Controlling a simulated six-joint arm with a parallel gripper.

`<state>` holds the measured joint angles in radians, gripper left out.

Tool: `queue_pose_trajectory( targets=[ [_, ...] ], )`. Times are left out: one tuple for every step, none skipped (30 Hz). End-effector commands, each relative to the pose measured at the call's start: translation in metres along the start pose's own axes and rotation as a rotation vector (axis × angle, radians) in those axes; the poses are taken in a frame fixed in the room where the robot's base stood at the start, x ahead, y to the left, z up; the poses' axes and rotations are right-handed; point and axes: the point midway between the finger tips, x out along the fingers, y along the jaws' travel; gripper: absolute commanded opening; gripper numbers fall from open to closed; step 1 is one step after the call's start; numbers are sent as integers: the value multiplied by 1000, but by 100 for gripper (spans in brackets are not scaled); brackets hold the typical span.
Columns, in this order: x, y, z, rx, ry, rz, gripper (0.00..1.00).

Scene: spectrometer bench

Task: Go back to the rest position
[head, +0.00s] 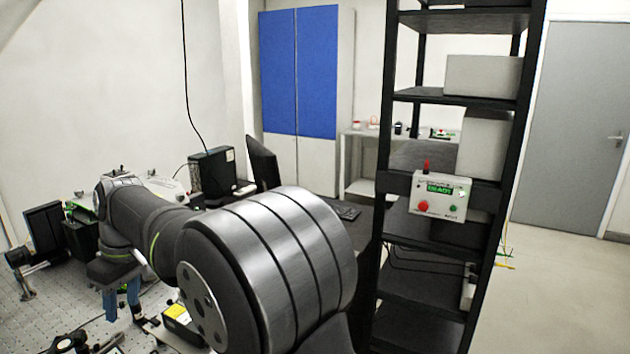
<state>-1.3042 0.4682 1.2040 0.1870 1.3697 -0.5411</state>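My arm reaches from the large dark joint in the middle foreground to the left, over the optical bench (40,318). My gripper (121,304) is at the arm's far end, pointing down. Its two blue fingers stand apart, with nothing clearly seen between them. The fingertips are close above the bench and its small parts; whether they touch anything I cannot tell. The arm hides part of the bench behind it.
A black box (212,173) and a monitor (263,162) stand behind the arm. A yellow-labelled device (181,318) lies near the gripper. A black rack (398,180) with a control box (440,195) stands close right of my arm. The floor (560,290) at right is clear.

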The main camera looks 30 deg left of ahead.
Motion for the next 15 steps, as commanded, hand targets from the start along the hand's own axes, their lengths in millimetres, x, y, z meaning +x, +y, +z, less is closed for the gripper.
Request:
queue_pose_trajectory(
  targets=[
    [0, 1, 3, -24, 10, -5, 39],
    [-1, 2, 5, -42, 19, -8, 39],
    [-1, 3, 6, -65, 30, -10, 39],
    [-1, 3, 8, -83, 36, -12, 39],
    [-1, 4, 10, -101, 43, -15, 39],
    [-1, 4, 11, -124, 54, -17, 39],
    [-1, 5, 12, -141, 62, -18, 39],
    [-1, 5, 14, -158, 70, -19, 39],
    [-2, 6, 16, -179, 79, -20, 39],
    [-2, 6, 17, -195, 87, -21, 39],
    [-2, 7, 18, -210, 94, -21, 39],
    [-2, 8, 20, -228, 102, -21, 39],
    [-2, 8, 21, -241, 107, -21, 39],
    [-2, 8, 22, -253, 113, -22, 39],
    [-2, 8, 22, -267, 120, -22, 39]
  ],
)
